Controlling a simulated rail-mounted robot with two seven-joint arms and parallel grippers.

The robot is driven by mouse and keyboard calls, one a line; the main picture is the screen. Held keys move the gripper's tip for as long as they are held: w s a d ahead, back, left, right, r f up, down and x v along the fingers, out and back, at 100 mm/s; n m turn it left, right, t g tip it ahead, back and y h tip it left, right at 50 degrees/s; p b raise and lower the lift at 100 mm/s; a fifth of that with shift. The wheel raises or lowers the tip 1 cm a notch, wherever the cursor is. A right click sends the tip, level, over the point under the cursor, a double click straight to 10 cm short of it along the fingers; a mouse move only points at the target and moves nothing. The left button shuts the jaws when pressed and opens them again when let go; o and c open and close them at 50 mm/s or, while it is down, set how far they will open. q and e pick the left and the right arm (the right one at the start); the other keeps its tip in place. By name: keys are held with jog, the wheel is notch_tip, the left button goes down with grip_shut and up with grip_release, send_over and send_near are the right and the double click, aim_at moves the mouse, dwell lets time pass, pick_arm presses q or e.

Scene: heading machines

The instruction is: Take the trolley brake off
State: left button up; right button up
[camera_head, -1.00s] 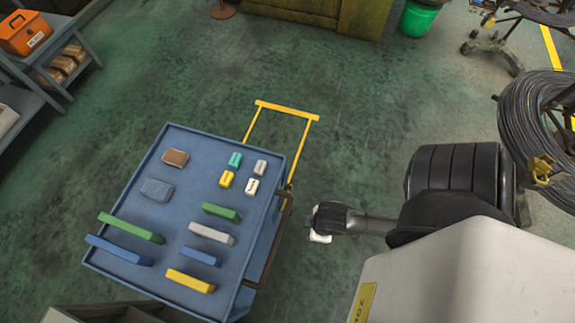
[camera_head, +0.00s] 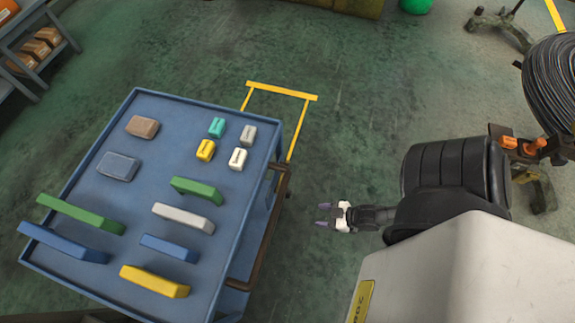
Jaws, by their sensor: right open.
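The trolley (camera_head: 108,187) has a blue tray top and stands at the left of the head view. A brown push handle (camera_head: 262,232) runs along its right side. Its wheels and brake are hidden below the top. My right gripper (camera_head: 322,216) is open and empty, to the right of the trolley handle and apart from it. My left gripper is not in view.
Several coloured bars and blocks lie on the trolley top, such as a yellow bar (camera_head: 155,281). A yellow floor marking (camera_head: 281,91) lies behind the trolley. A wire coil (camera_head: 550,85) on a stand is at the right. Green floor between is clear.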

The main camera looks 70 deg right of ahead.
aim_at(287, 194)
notch_tip(287, 194, up, 5)
jog(key=d+t, duration=0.2)
jog(key=t, duration=0.3)
jog(key=shift+m+t+h, duration=0.3)
jog(key=shift+m+t, duration=0.1)
jog(key=w+b, duration=0.1)
jog(key=w, duration=0.3)
jog(key=w+b, duration=0.1)
jog(key=w, duration=0.4)
jog(key=w+a+r+b, duration=0.1)
jog(key=w, duration=0.3)
jog(key=shift+w, duration=0.5)
jog(key=shift+c, duration=0.3)
jog(key=shift+r, duration=0.1)
grip_shut()
